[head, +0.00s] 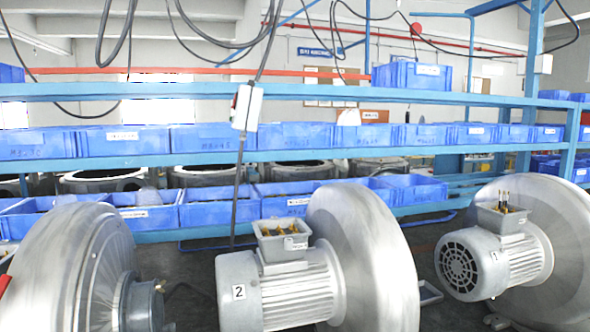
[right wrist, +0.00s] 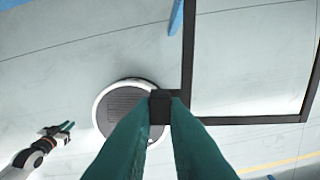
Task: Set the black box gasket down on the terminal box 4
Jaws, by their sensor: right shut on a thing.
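The black box gasket (right wrist: 245,120) is a thin rectangular frame in the right wrist view. My right gripper (right wrist: 160,107) is shut on a black piece at its near corner, and the frame extends up and right, partly out of the picture. My left gripper (right wrist: 66,128) shows small at the left of that view, its green fingers apart and empty. Neither gripper shows in the head view. No terminal box marked 4 is visible. Open terminal boxes sit on motor 2 (head: 282,240) and motor 1 (head: 502,219).
Large round blower housings stand left (head: 75,265), middle (head: 365,250) and right (head: 565,235). Behind them is a blue rack (head: 330,157) with many blue bins (head: 125,140). A cable with a white hanging switch box (head: 246,107) hangs in front. Pale floor (right wrist: 270,55) lies below my right gripper.

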